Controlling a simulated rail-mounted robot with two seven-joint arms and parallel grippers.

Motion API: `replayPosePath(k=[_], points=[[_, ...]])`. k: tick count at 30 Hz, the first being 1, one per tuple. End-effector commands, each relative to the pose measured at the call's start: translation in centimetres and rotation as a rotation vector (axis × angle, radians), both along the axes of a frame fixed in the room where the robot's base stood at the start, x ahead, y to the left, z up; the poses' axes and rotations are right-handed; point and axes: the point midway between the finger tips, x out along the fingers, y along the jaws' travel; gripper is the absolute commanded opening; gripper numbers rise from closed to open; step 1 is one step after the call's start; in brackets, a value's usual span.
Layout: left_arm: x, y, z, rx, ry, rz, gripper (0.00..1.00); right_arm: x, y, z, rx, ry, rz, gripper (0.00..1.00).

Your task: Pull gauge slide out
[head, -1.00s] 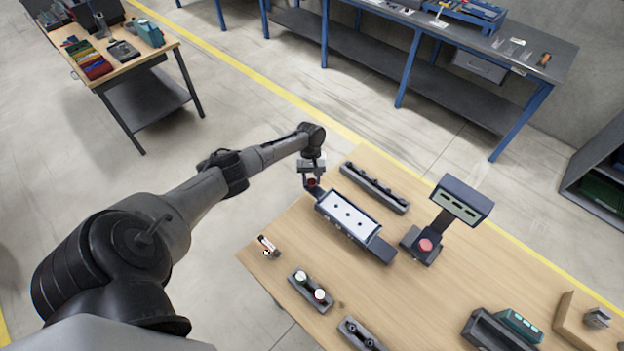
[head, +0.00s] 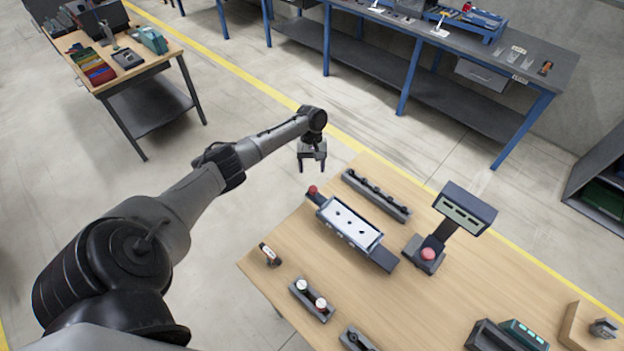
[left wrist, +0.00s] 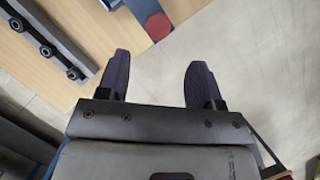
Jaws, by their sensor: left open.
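The gauge (head: 349,222) lies on the wooden table, a blue body with a white top plate with dark holes. A dark slide bar with a red knob (head: 312,189) sticks out of its left end; a grey-blue bar end (head: 385,258) shows at the right. My left gripper (head: 312,167) is open and empty, just above and behind the red knob in the head view, apart from it. In the left wrist view the two fingers (left wrist: 158,62) are spread, with the knob (left wrist: 159,27) beyond the tips. My right gripper is out of view.
A dark rack with several black knobs (head: 376,196) lies behind the gauge. A display stand (head: 464,210) with a red button (head: 428,254) stands to the right. A holder with two white-topped pieces (head: 311,300) and a small part (head: 269,255) sit nearer the front edge.

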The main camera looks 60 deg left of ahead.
Motion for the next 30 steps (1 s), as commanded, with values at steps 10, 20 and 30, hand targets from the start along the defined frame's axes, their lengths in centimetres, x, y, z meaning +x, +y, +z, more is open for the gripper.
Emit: replayPosePath(k=[10, 20, 30], points=[[0.9, 1.8, 4.7, 0.001, 0.0, 0.001, 0.6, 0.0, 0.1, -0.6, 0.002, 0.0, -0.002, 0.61], [1.0, 2.1, 5.7, 0.001, 0.001, 0.001, 0.6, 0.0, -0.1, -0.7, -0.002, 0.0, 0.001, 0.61], [1.0, 2.1, 5.7, 0.001, 0.001, 0.001, 0.6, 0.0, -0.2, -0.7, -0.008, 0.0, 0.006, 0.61]])
